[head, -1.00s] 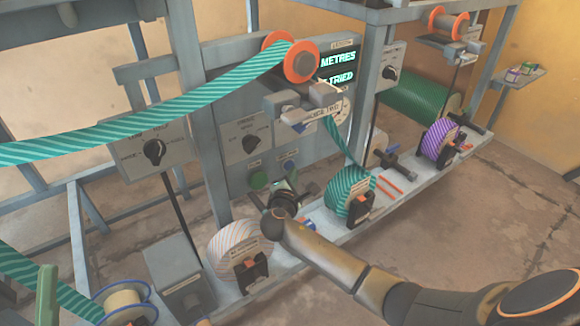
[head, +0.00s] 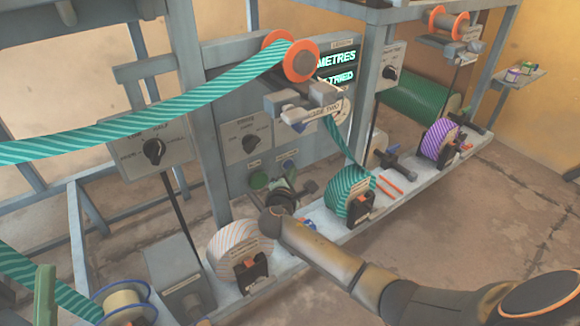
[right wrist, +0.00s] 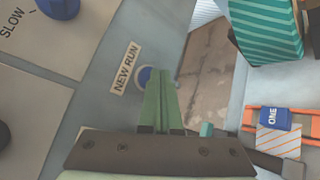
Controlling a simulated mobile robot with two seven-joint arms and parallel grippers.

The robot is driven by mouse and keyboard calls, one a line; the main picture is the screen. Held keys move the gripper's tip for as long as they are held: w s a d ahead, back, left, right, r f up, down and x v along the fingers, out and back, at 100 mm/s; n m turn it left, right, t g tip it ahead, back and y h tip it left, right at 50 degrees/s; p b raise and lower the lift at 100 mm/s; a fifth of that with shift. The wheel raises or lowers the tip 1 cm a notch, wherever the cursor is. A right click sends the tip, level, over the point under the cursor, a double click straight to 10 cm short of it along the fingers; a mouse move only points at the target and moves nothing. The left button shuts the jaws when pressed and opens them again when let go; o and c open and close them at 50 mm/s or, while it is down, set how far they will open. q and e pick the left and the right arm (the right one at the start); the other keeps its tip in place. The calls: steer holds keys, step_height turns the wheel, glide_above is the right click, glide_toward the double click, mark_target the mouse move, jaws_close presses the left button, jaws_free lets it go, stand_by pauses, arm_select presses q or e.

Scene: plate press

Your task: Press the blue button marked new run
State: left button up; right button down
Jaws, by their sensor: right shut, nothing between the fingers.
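In the right wrist view, the blue button (right wrist: 144,77) sits on the grey panel beside a pale plate marked NEW RUN (right wrist: 126,68). My right gripper (right wrist: 161,74) is shut and empty. Its green fingertips are just right of the button and cover part of it; I cannot tell whether they touch it. In the head view, my right gripper (head: 288,180) is at the lower panel, right of a green button (head: 259,180).
Striped ribbon reels stand on the ledge below, a teal one (head: 350,190) right of my gripper and a pale one (head: 238,245) below it. A dial box (head: 245,138) is above left. A blue block marked ONE (right wrist: 275,118) is at the lower right in the wrist view.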

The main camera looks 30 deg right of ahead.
stand_by(0.3)
steer(key=shift+s+p, duration=0.8)
steer(key=s+p, duration=0.2)
steer(key=s, duration=0.1)
steer(key=s+p, duration=0.1)
steer(key=s, duration=0.1)
steer(key=shift+d, duration=0.25)
